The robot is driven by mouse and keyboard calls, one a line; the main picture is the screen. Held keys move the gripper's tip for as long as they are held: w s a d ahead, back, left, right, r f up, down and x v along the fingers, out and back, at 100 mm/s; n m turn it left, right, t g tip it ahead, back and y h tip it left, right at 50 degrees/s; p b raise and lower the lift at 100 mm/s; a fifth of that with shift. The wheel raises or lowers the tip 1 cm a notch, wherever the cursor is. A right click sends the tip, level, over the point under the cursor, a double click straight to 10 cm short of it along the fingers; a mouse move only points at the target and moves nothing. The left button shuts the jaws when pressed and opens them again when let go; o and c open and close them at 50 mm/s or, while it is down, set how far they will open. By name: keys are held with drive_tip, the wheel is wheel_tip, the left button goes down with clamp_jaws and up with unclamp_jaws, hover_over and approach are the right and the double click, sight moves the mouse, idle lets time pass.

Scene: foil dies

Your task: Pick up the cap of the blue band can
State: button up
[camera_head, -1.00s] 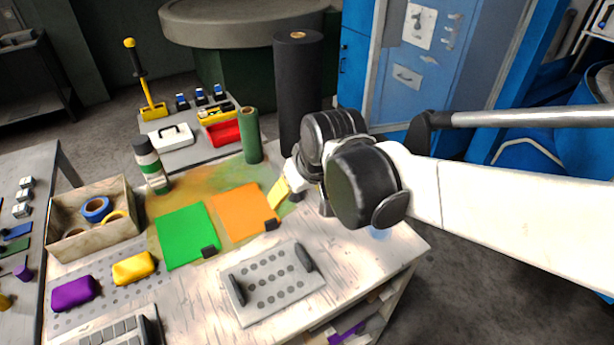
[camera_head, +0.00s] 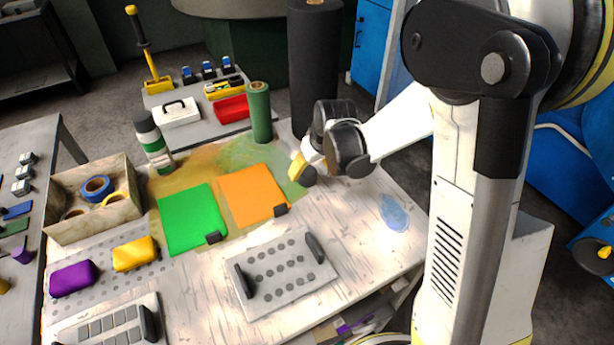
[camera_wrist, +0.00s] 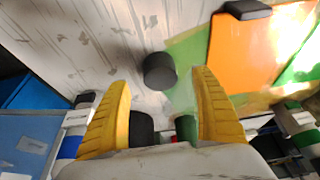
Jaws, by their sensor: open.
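My gripper (camera_wrist: 163,85) is open, its two yellow fingers spread apart, with nothing held between them. In the head view the gripper (camera_head: 300,167) is low over the table's right half, beside the orange sheet. A short dark round piece, apparently the cap (camera_wrist: 159,70), stands on the table just past the fingertips, roughly centred between them in the wrist view. The white can with a blue band (camera_wrist: 70,147) is at the left of the wrist view; its upper end is not clear. In the head view my arm hides this can.
A green-banded can (camera_head: 152,140) stands left of the green roll (camera_head: 260,112). A tall black roll (camera_head: 313,70) is behind my gripper. Orange (camera_head: 252,196) and green (camera_head: 188,220) sheets lie to its left. A grey perforated plate (camera_head: 282,275) lies in front.

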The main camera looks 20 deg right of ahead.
sight(308, 172)
drive_tip(key=b+x, duration=0.2)
drive_tip(key=x, duration=0.3)
drive_tip(key=shift+w+b, duration=0.1)
drive_tip(key=shift+b, duration=0.25)
drive_tip(key=c, duration=0.9)
drive_tip(key=shift+r, duration=0.2)
